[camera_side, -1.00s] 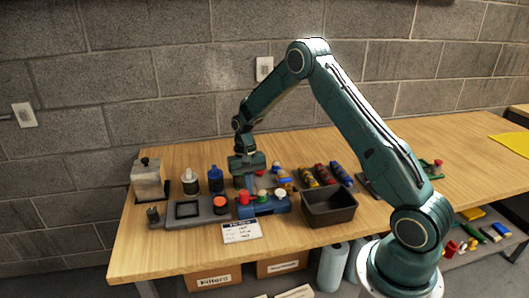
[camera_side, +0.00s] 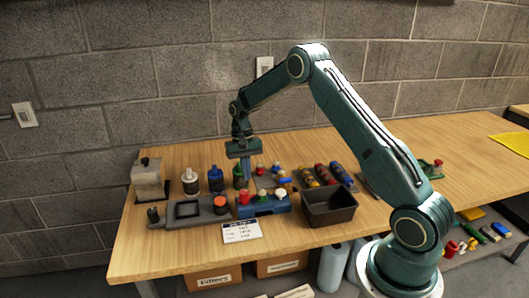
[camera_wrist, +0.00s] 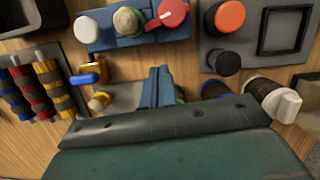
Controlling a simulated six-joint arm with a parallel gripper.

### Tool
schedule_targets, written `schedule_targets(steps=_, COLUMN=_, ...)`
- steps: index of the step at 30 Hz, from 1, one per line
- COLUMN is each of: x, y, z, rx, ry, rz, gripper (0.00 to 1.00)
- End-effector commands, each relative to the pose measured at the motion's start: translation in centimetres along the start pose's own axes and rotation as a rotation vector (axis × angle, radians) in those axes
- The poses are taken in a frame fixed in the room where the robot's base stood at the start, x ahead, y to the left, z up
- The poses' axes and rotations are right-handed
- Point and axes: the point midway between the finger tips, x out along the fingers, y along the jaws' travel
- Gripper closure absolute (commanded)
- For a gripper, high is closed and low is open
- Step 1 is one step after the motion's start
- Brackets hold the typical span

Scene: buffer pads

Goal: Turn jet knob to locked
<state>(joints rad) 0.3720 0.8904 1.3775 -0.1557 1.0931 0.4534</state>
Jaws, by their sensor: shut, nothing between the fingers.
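The only black knob-like parts I see are a dark round knob (camera_wrist: 223,62) on the grey panel in the wrist view and a black knob (camera_side: 153,214) at the panel's left end in the side view. I cannot tell whether they are the same one, and no locked mark is readable. My gripper (camera_side: 246,178) is shut and empty behind the blue knob block (camera_side: 262,206), apart from both black parts. Its blue fingers (camera_wrist: 161,84) are together in the wrist view. The block carries a red knob (camera_wrist: 172,13), a beige-green knob (camera_wrist: 129,21) and a white knob (camera_wrist: 87,30).
The grey panel (camera_side: 205,219) also holds an orange button (camera_side: 220,202) and a black square frame. White, blue and green bottles stand behind it, the green one (camera_side: 239,176) close to my fingers. A black bin (camera_side: 329,208) is right of the block; a printed card (camera_side: 241,232) lies in front.

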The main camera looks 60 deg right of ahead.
Motion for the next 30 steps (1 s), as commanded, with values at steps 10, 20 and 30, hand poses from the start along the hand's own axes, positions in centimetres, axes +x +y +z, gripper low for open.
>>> schedule_targets(steps=10, x=-5.5, y=0.2, z=-0.1, rx=0.003, ry=0.002, rz=-0.001, gripper=1.0)
schedule_targets(steps=20, x=-7.3, y=0.3, z=-0.1, rx=0.003, ry=0.001, rz=0.0, gripper=1.0)
schedule_targets(steps=30, x=-7.5, y=-0.2, z=0.6, rx=-0.069, ry=0.016, rz=-0.002, gripper=0.51)
